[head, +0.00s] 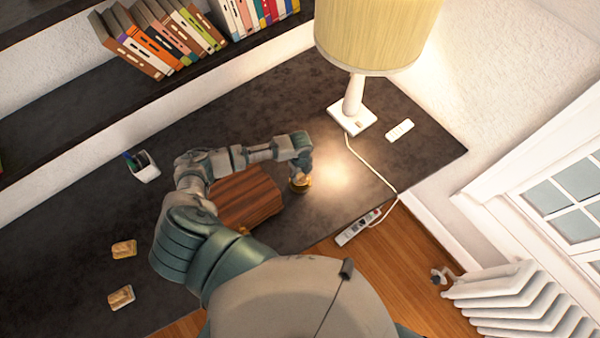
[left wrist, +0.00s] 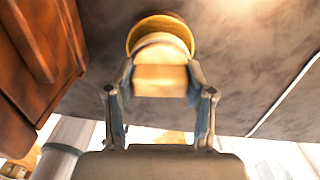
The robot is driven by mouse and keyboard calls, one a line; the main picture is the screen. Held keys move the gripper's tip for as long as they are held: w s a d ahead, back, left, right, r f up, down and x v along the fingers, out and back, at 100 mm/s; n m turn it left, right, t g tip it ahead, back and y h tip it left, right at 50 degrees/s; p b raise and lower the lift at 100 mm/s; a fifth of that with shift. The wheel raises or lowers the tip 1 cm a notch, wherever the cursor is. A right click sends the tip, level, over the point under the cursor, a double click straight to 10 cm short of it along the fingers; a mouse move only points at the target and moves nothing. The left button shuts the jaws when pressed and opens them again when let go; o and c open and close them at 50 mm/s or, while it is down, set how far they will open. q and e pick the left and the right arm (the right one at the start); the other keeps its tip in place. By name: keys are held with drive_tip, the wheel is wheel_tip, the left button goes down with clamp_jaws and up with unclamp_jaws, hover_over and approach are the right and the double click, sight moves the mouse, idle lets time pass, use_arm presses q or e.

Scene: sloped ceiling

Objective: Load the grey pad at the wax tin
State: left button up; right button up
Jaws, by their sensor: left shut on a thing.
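The wax tin (head: 300,187) is a small round gold tin on the dark desk, right of the wooden box. It also shows in the left wrist view as a gold ring (left wrist: 160,20). My left gripper (head: 303,173) points down at the tin. In the left wrist view its two fingers (left wrist: 160,80) are shut on a tan block with a paler rounded end (left wrist: 160,78), seemingly the pad. Its grey face does not show. The block's far end overlaps the tin's opening; I cannot tell whether it touches. My right gripper is out of view.
A brown wooden box (head: 249,195) stands beside the tin, under my left arm. Two tan blocks (head: 123,249) lie at the desk's left. A lamp (head: 352,106), its cord, a power strip (head: 357,228) and a pen cup (head: 143,167) are around. Desk right of the tin is clear.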

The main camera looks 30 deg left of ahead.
use_arm(q)
drive_tip(key=shift+r, duration=2.2)
